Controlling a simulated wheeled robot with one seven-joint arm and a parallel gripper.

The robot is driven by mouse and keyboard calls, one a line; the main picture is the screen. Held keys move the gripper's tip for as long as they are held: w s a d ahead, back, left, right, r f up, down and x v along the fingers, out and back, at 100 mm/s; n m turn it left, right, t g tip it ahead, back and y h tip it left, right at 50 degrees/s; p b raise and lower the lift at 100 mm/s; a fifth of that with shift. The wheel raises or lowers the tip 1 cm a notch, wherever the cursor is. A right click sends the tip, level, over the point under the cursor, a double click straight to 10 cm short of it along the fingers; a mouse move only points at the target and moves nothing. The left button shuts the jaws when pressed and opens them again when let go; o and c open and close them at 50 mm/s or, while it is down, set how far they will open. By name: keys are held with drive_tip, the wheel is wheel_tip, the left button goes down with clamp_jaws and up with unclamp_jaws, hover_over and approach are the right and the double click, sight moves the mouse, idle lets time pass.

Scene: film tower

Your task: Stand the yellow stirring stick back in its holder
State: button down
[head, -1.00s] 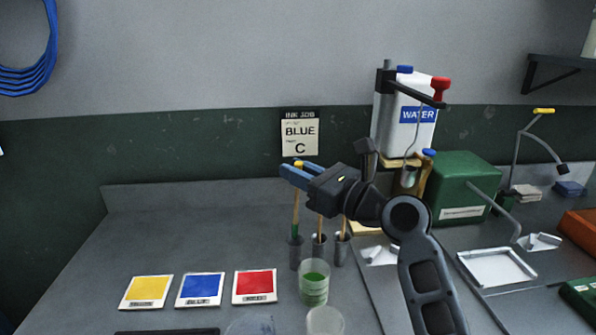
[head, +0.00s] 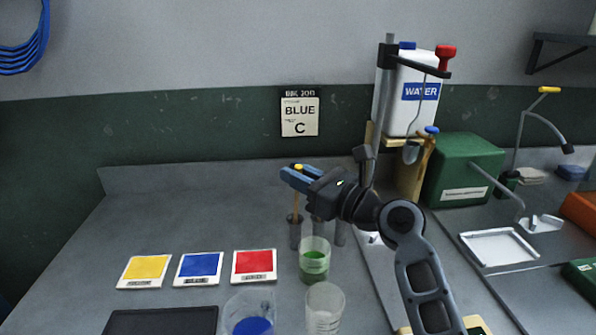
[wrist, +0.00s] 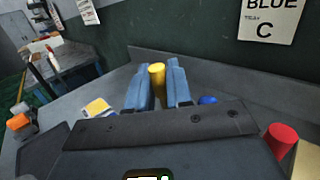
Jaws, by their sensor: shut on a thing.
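My gripper (head: 297,173) is shut on the yellow stirring stick, near its yellow top end (head: 298,166). The yellow end also shows between the blue fingers in the wrist view (wrist: 157,76). The stick hangs about upright, and its wooden shaft (head: 296,203) runs down to the mouth of the leftmost grey holder tube (head: 295,236). Its lower tip is no longer visible and appears to be inside the tube. Two more grey tubes (head: 340,235) stand to the right, partly behind my gripper.
A blue cap (wrist: 208,100) and a red cap (wrist: 283,135) show right of my fingers. A beaker of green liquid (head: 314,262) stands just in front of the tubes, with another beaker (head: 325,305) nearer. The water container (head: 412,95) is at the right.

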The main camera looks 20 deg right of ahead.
drive_tip(key=shift+f, duration=0.15)
drive_tip(key=c, duration=0.9)
unclamp_jaws()
drive_tip(key=shift+c, duration=0.2)
drive_tip(key=shift+s, duration=0.1)
drive_tip(key=v, duration=0.7)
drive_tip(key=shift+s+d+b, duration=0.2)
drive_tip(key=shift+s+b, duration=0.1)
drive_tip(key=shift+b, duration=0.05)
